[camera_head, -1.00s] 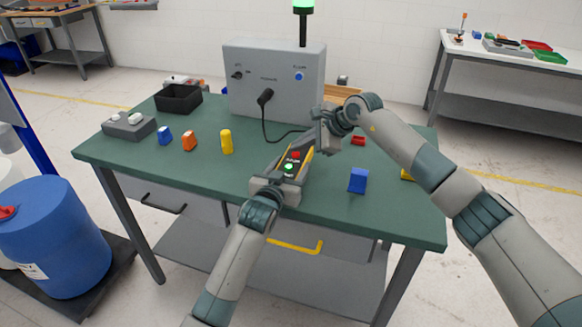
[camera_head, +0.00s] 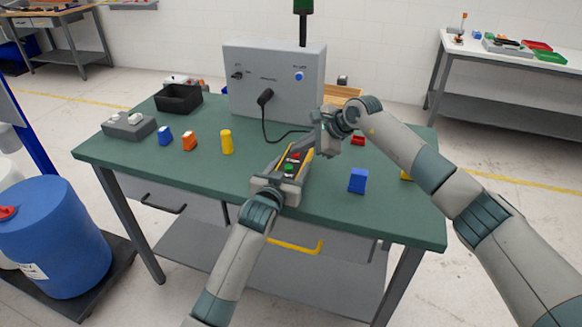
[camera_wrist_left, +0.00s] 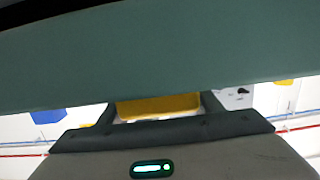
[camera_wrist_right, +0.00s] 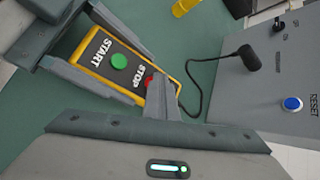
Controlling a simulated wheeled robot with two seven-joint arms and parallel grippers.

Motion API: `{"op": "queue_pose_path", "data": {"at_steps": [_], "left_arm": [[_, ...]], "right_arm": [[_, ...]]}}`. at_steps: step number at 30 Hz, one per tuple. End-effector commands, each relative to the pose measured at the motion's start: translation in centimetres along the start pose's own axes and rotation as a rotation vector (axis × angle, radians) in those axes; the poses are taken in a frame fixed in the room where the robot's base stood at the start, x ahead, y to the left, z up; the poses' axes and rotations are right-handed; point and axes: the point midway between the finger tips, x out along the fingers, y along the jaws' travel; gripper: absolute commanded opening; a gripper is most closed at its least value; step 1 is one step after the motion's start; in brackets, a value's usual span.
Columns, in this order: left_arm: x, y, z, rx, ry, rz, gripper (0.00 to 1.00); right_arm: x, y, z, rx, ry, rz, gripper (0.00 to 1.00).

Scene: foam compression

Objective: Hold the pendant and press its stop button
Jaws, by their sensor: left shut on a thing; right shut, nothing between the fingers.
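The pendant (camera_head: 306,160) is a yellow-edged box with a dark face, held tilted above the front of the green table. Its green START button (camera_wrist_right: 119,61) is unlit, and its red STOP button (camera_wrist_right: 149,81) is partly hidden by my right fingertips. My left gripper (camera_head: 281,182) is shut on the pendant's near end; the yellow underside (camera_wrist_left: 158,106) shows between the fingers in the left wrist view. My right gripper (camera_wrist_right: 160,92) is shut and empty, its tips at the STOP button; whether the button is pushed in cannot be told.
A grey control box (camera_head: 275,85) with a blue RESET button (camera_wrist_right: 292,104) stands behind, its black cable running towards the pendant. Small coloured blocks, a black bin (camera_head: 178,100) and a grey switch box (camera_head: 128,126) stand on the table.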

Motion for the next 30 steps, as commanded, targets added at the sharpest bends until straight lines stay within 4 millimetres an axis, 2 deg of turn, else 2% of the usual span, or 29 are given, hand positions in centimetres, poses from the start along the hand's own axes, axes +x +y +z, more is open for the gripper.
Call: {"op": "queue_pose_path", "data": {"at_steps": [19,30], "left_arm": [[0.0,0.0,0.1,0.0,-0.002,0.0,0.17],[0.0,0.0,0.1,0.0,-0.002,0.0,0.17]], "right_arm": [[-0.7,-0.5,0.5,-0.001,0.001,-0.001,0.0],[-2.6,-1.9,1.9,-0.002,0.0,-0.001,0.0]]}}
